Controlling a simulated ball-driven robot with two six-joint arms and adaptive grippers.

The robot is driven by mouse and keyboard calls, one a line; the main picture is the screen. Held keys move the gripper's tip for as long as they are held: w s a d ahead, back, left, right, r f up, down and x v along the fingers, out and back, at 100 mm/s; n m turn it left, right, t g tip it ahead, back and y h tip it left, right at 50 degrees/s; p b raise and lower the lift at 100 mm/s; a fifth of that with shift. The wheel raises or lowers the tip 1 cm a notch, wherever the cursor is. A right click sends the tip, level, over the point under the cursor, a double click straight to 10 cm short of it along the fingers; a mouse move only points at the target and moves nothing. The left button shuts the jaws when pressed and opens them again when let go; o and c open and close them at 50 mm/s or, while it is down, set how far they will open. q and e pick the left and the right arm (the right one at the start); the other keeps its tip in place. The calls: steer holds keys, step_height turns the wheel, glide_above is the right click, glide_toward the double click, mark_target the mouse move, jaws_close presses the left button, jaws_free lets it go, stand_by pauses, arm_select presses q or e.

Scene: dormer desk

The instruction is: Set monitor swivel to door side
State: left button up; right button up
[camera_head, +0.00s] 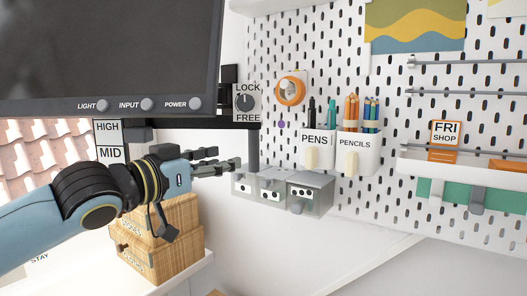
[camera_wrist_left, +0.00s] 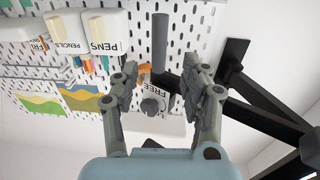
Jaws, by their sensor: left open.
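The dark monitor (camera_head: 110,50) fills the upper left of the head view, with LIGHT, INPUT and POWER buttons along its lower edge. A black arm runs behind and below it; in the left wrist view black arm bars (camera_wrist_left: 265,120) show at right. A knob (camera_head: 244,102) on a plate marked LOCK and FREE is right of the monitor; it also shows in the left wrist view (camera_wrist_left: 151,106). A dark grey upright post (camera_head: 253,150) stands below this plate. My left gripper (camera_head: 220,160) is open, its fingers pointing right toward the post. Whether they touch it is unclear. My right gripper is not in view.
Grey boxes (camera_head: 310,190) sit right of the post. Wooden drawers (camera_head: 165,250) stand on a white shelf below my left arm. A pegboard (camera_head: 345,60) carries PENS and PENCILS cups (camera_head: 355,145). HIGH and MID labels (camera_head: 108,140) hang under the monitor.

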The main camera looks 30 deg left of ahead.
mark_target(250, 154)
arm_select(q)
steer(key=w, duration=0.4)
steer(key=shift+d+b, duration=0.35)
steer(key=shift+d, duration=0.05)
steer(key=w, duration=0.2)
steer(key=w+d, duration=0.1)
steer(key=w, duration=0.2)
steer(key=shift+w, duration=0.1)
steer(key=shift+w+d, duration=0.1)
steer(key=shift+w, duration=0.25)
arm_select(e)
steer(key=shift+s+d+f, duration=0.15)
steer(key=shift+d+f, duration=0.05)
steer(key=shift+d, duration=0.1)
arm_select(q)
steer(key=shift+c, duration=0.6)
jaws_close()
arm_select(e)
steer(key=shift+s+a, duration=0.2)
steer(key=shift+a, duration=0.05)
